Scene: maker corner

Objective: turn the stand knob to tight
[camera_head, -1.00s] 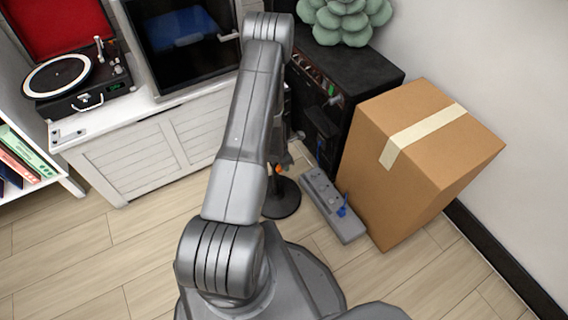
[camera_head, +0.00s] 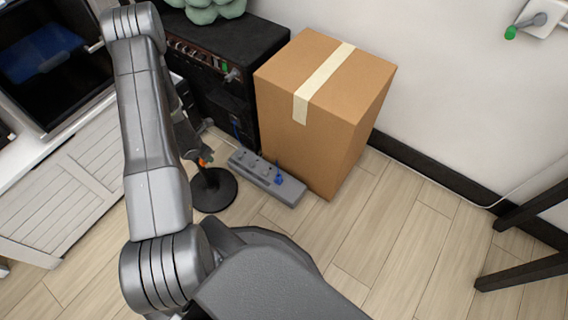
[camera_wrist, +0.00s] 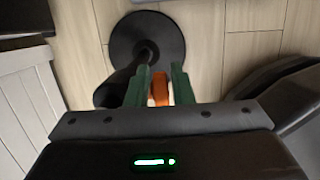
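The stand has a round black base (camera_head: 222,190) on the floor, and the base also shows at the top of the wrist view (camera_wrist: 168,36). Its dark pole rises toward my wrist camera. The orange knob (camera_wrist: 159,88) sits between the two green fingers of my gripper (camera_wrist: 160,80); a bit of orange also shows beside my arm in the head view (camera_head: 201,162). The fingers are close on both sides of the knob. I cannot tell whether they press on it. The knob's far side and any marking are hidden.
A grey power strip (camera_head: 262,172) with a blue plug lies right of the stand. A cardboard box (camera_head: 320,105) and a black amplifier (camera_head: 235,62) stand behind. A white cabinet (camera_head: 70,190) is at left, dark furniture legs (camera_head: 525,270) at right. Floor in front of the box is clear.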

